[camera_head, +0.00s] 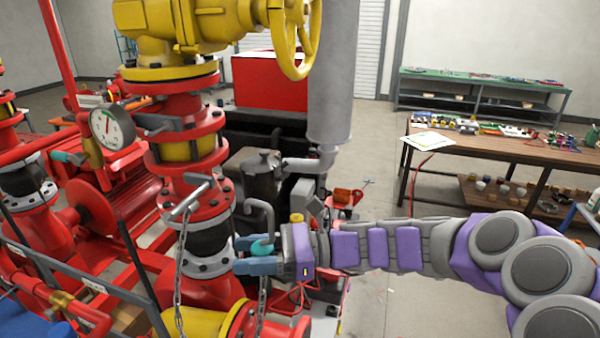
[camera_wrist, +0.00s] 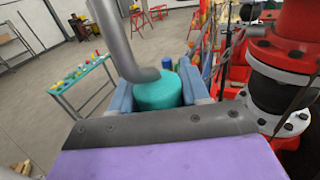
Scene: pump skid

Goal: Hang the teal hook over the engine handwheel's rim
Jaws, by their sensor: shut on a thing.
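My gripper (camera_head: 252,255) is shut on the teal hook's grip (camera_head: 262,248), in front of the red pump pipework. In the wrist view the teal grip (camera_wrist: 158,92) sits between the blue fingers. A grey bent rod (camera_wrist: 118,35) rises from it. In the head view the rod (camera_head: 262,206) curves over above the gripper, with its bend to the left. A chain (camera_head: 262,305) hangs below the gripper; its top attachment is hidden. A yellow handwheel (camera_head: 312,38) stands above and apart from the hook, cut by the top edge. I cannot tell if it is the engine's.
A grey T-handle (camera_head: 190,196) with a hanging chain (camera_head: 179,285) is left of my gripper by the red flanged pipe (camera_head: 187,130). A grey vertical cylinder (camera_head: 333,80) rises behind. A pressure gauge (camera_head: 112,127) is at left. A wooden bench (camera_head: 500,147) stands right; floor there is open.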

